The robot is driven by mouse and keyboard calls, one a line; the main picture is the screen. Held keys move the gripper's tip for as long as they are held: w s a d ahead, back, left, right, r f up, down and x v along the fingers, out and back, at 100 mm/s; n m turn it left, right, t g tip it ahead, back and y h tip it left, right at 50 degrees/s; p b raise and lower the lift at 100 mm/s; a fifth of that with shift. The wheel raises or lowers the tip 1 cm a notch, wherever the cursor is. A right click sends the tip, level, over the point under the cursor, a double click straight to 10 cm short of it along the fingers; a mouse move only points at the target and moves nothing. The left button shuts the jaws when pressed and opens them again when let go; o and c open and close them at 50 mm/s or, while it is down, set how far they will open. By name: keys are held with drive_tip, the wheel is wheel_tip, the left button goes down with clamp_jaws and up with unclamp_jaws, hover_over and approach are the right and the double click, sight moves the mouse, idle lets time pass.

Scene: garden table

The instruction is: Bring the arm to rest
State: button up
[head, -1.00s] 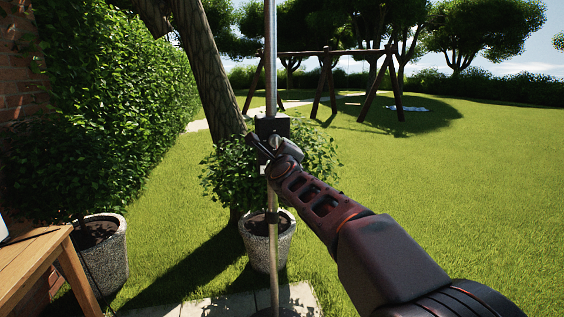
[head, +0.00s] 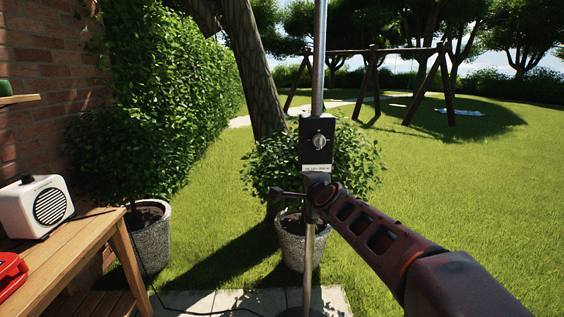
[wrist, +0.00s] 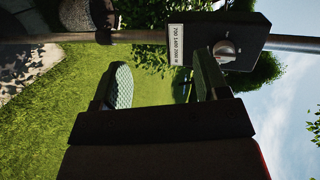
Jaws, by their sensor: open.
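My gripper (head: 296,195) is in the head view just below a black control box on a metal pole (head: 318,60). In the wrist view its two pad fingers stand apart (wrist: 163,78) with nothing held between them. The control box (head: 316,128) has a round silver knob (head: 320,142) and a white label strip under it. In the wrist view the box (wrist: 255,35) and knob (wrist: 224,50) appear sideways, beyond the right fingertip. The fingers look clear of the knob. My arm reaches in from the lower right.
A wooden table (head: 90,232) at left holds a white radio (head: 35,207) and a red object (head: 10,272). Potted bushes stand behind the pole (head: 296,242) and beside the table (head: 147,240). Open lawn (head: 450,180) lies to the right.

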drive_tip(key=s+d+f+n+g+p, duration=0.1)
drive_tip(key=s+f+n+g+p, duration=0.3)
drive_tip(key=s+n, duration=0.35)
drive_tip(key=s+f+n+g+p, duration=0.3)
drive_tip(key=s+n+g+p, duration=0.25)
drive_tip(key=s, duration=0.35)
drive_tip(key=s+d+r+n+g+h+p, duration=0.1)
drive_tip(key=s+d+r+n+h+p, duration=0.1)
drive_tip(key=s+p, duration=0.5)
drive_tip(key=s+d+r+n, duration=0.1)
drive_tip(key=s+d+r, duration=0.1)
drive_tip(key=d, duration=0.1)
drive_tip(key=shift+s+r+g, duration=0.35)
